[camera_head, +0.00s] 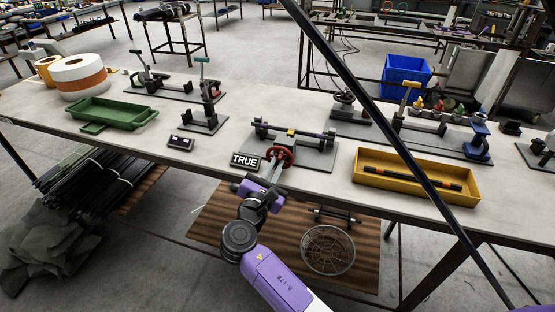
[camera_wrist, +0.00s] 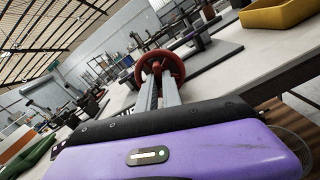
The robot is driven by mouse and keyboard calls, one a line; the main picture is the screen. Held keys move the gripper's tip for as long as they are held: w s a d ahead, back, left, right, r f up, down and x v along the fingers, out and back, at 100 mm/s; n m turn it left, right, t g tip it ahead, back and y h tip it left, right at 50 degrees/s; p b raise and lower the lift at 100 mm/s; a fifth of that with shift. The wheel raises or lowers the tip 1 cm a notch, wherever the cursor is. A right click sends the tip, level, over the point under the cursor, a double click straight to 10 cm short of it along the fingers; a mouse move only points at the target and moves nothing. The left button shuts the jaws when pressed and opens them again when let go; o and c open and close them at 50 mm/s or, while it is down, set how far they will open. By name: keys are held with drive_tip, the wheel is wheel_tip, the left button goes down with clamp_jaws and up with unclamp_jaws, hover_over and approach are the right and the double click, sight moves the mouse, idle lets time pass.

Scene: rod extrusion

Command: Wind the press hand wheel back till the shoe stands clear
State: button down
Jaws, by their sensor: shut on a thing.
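The red hand wheel (camera_head: 281,149) is at the near side of the press, which stands on a dark base plate (camera_head: 318,158) on the bench. My gripper (camera_head: 278,165) reaches up from the front of the bench and is shut on the near part of the wheel. In the wrist view the two grey fingers (camera_wrist: 158,78) meet at the red wheel (camera_wrist: 181,66). A dark rod (camera_head: 308,134) with purple ends lies across the press, with a small yellow piece (camera_head: 291,132) near its middle. I cannot tell the shoe apart or see whether it touches the rod.
A black TRUE sign (camera_head: 245,161) stands just left of the wheel. A yellow tray (camera_head: 365,184) with a dark rod is to the right. A green tray (camera_head: 112,112) and other bench fixtures are left and behind. Bare bench shows between the press and the yellow tray.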

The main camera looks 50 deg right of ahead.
drive_tip(key=shift+r+n+p, duration=0.15)
drive_tip(key=shift+n+p, duration=0.45)
drive_tip(key=shift+p, duration=0.6)
drive_tip(key=shift+n+p, duration=0.4)
drive_tip(key=shift+p, duration=0.1)
drive_tip(key=shift+p, duration=0.5)
drive_tip(key=shift+n+p, duration=0.8)
drive_tip(key=shift+p, duration=0.15)
drive_tip(key=shift+n+p, duration=0.8)
drive_tip(key=shift+p, duration=0.25)
drive_tip(key=shift+n+p, duration=0.4)
drive_tip(key=shift+n+p, duration=0.9)
drive_tip(key=shift+p, duration=0.35)
